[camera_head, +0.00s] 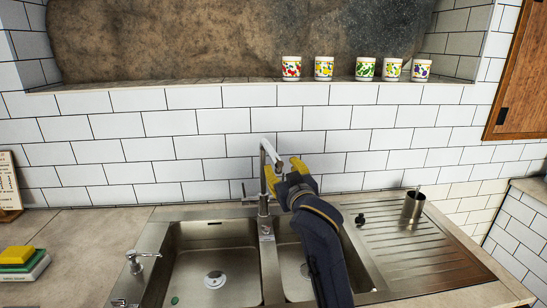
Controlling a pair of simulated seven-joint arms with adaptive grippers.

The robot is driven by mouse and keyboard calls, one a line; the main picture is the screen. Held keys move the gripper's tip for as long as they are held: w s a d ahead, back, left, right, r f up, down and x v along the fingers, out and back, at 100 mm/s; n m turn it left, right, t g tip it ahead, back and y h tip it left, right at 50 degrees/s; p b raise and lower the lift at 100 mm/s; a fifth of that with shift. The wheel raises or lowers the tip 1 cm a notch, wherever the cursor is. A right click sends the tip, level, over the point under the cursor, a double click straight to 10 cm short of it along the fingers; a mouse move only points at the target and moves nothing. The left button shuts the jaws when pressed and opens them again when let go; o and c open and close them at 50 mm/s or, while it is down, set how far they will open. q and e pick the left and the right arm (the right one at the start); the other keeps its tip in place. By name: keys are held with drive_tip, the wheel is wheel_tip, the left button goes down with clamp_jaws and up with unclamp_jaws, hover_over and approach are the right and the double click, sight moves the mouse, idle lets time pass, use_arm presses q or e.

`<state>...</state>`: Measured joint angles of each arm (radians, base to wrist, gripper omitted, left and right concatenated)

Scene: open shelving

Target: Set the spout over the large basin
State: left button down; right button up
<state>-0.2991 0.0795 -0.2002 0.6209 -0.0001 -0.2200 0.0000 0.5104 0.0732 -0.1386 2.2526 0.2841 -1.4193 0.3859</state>
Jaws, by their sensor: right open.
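The metal faucet stands at the back of the sink between the two basins. Its spout (268,148) slopes from the top of the upright down to the right, toward the smaller right basin (292,262). The large basin (190,278) is on the left, with a round drain in its floor. My right gripper (284,170) is open, its yellow fingertips on either side of the spout's end. Whether a finger touches the spout I cannot tell. My right arm hides much of the right basin. My left gripper is not in view.
A soap dispenser (136,262) stands at the sink's left front. A metal cup (413,205) and a small black item (360,219) are on the ridged drainboard. Several patterned cups line the ledge above. Sponges (16,256) lie at far left.

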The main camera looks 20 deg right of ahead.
sight(274, 156)
drive_tip(key=w, duration=0.9)
drive_tip(key=shift+w+d, duration=0.15)
drive_tip(key=shift+w, duration=0.05)
drive_tip(key=shift+c, duration=0.3)
clamp_jaws()
